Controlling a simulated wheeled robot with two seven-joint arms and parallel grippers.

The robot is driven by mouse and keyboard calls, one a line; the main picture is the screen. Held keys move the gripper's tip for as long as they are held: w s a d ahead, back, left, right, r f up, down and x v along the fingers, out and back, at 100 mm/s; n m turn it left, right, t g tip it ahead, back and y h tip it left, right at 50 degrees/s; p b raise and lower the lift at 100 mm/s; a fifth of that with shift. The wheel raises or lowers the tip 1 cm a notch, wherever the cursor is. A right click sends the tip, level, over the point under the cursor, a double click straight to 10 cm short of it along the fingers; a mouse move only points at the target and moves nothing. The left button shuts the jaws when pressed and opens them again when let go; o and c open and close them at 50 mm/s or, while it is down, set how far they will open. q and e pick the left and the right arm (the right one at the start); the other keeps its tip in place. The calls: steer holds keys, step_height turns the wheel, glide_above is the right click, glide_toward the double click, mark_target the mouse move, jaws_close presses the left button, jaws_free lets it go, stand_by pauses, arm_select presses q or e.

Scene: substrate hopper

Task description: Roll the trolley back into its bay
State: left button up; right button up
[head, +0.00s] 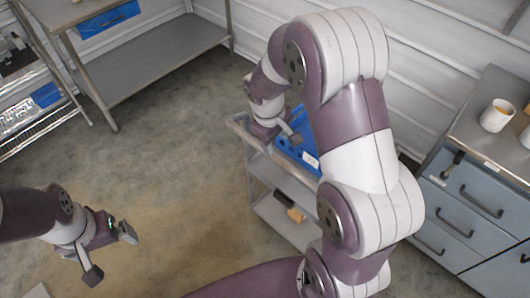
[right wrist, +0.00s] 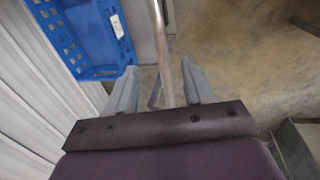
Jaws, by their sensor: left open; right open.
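The trolley (head: 262,207) is a grey metal cart standing near the wall in the middle of the head view, partly hidden behind my right arm. A blue crate (head: 302,152) sits on its top; the crate also shows in the right wrist view (right wrist: 85,32). My right gripper (right wrist: 163,90) is open, with a metal bar (right wrist: 162,45), apparently the trolley's handle, running between its fingers. In the head view my right gripper (head: 277,132) is at the trolley's top end. My left gripper (head: 110,254) is open and empty over bare floor. I cannot tell which spot is the bay.
A blue-grey drawer cabinet (head: 460,215) with a white cup (head: 497,115) on top stands at the right. A steel bench (head: 150,62) and a wire rack (head: 35,120) are at the upper left. The floor (head: 175,165) left of the trolley is clear.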

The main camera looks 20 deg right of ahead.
glide_above(280, 160)
steer(key=s, duration=0.1)
step_height(280, 160, down, 5)
steer(key=f, duration=0.1)
steer(key=w+f, duration=0.1)
steer(key=f, duration=0.2)
steer(key=shift+w+a+f, duration=0.2)
steer(key=shift+a+f, duration=0.1)
steer(key=shift+s+d+f, duration=0.25)
steer(key=shift+d+f, duration=0.05)
steer(key=shift+f, duration=0.15)
steer(key=shift+w+a, duration=0.1)
steer(key=shift+c, duration=1.2)
jaws_close()
